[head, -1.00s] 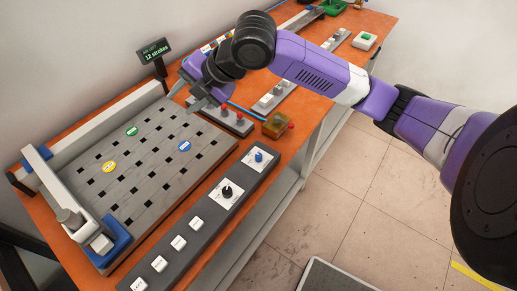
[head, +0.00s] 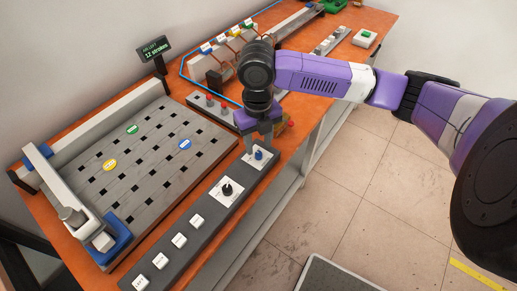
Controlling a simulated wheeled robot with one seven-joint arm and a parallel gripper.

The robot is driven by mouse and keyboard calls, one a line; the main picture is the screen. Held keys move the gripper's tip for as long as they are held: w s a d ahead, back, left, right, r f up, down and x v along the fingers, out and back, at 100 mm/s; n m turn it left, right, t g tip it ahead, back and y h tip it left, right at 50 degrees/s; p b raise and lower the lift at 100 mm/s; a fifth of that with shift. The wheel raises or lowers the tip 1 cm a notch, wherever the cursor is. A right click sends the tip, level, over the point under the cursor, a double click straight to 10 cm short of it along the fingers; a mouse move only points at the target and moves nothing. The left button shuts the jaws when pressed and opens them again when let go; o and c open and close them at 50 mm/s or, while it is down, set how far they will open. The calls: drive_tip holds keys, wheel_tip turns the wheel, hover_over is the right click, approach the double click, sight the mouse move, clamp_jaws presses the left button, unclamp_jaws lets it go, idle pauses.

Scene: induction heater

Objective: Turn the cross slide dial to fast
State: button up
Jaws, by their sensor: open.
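A grey control strip carries a blue dial (head: 258,155) on a white plate at its far end and a larger black dial (head: 227,189) on a white plate nearer. The plate lettering is too small to read, so I cannot tell which is the cross slide dial or where it points. My gripper (head: 258,147) points down, open, with its fingers to the left and right of the blue dial. I cannot tell whether they touch it. The dial shows between the fingertips.
White buttons (head: 179,240) line the near part of the strip. A grey slotted plate (head: 120,185) with coloured discs lies to the left. A small display (head: 154,48) reads "12 strokes". Wired blocks (head: 235,45) stand behind my gripper. Open floor (head: 360,190) lies to the right.

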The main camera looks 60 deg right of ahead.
sight(258, 153)
drive_tip(key=shift+f, duration=1.9)
clamp_jaws()
